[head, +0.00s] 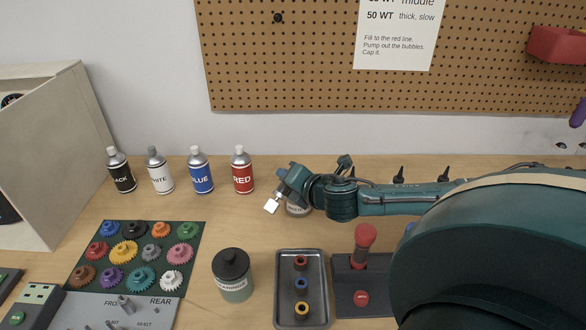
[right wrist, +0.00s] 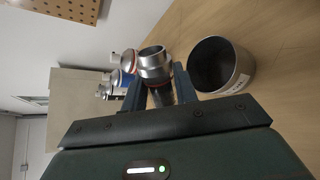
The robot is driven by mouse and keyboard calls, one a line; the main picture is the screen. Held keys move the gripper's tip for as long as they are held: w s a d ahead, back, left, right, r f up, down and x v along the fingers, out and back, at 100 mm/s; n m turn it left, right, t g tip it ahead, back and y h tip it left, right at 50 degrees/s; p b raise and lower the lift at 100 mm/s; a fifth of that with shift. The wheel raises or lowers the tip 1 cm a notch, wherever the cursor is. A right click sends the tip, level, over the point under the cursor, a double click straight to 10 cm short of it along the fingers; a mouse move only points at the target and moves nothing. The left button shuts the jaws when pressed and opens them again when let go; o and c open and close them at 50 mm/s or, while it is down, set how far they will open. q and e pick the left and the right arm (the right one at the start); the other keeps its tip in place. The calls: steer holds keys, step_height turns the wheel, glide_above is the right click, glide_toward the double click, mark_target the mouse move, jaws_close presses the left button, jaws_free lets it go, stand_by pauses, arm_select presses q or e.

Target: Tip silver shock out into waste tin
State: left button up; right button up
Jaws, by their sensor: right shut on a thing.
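In the right wrist view, the silver shock (right wrist: 154,64), a metal cylinder with an open-looking end, sits between the two fingers of my right gripper (right wrist: 158,92). My right gripper is shut on it. The waste tin (right wrist: 221,68), round, grey and open-mouthed with a white label, is close beside the shock; the two look apart. In the head view my right gripper (head: 280,192) is over the back middle of the table, and the waste tin (head: 298,210) is mostly hidden behind my wrist. I cannot tell what is inside the shock. My left gripper is not in view.
Black, white, blue and red (head: 242,170) spray cans stand left of my gripper. In front are a gear mat (head: 197,233), a dark-lidded jar (head: 233,277), a grey tray (head: 317,315) with coloured rings and a dark stand (head: 378,300) with a red-topped tool. A pegboard (head: 300,85) hangs behind.

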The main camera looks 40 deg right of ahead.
steer(key=shift+a+f+m+y, duration=0.1)
steer(key=shift+f+m+y, duration=0.5)
steer(key=m+y, duration=0.2)
steer(key=shift+a+f+m+g, duration=0.1)
steer(key=shift+f+m+g, duration=0.2)
steer(key=shift+g, duration=0.1)
steer(key=m+y, duration=0.1)
steer(key=r+m+y, duration=0.1)
steer(key=m+y, duration=0.1)
stand_by(2.4)
steer(key=shift+a+r+n+h, duration=0.1)
steer(key=shift+n+h, duration=0.6)
steer(key=shift+n, duration=0.2)
steer(key=shift+n+h, duration=1.1)
